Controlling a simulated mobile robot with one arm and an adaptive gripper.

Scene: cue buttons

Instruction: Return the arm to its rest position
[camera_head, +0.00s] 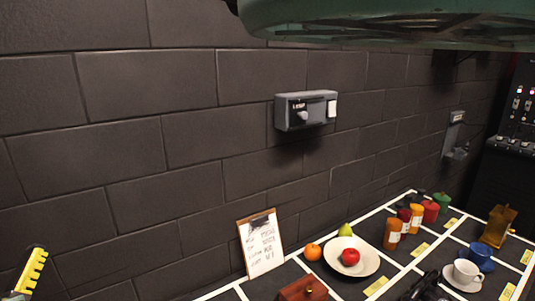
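A dark, jointed shape (425,287) shows at the bottom edge, in front of the white cup. It may be the tip of my gripper, but it is too small and cut off to be sure. I cannot tell whether it is open or shut, or whether it touches the table. No other part that I can take for my arm shows clearly. A grey wall box (305,110) with a dark front and a white switch is on the brick wall. A second grey wall device (454,134) is farther right.
The table (381,284) has white lines and yellow labels. It holds a fruit bowl (368,262), several jars (392,234), a white cup (466,272), a blue cup (479,256), a brass-coloured object (497,226), a brown box (302,289) and a clipboard (261,244). A green object (390,18) hangs overhead.

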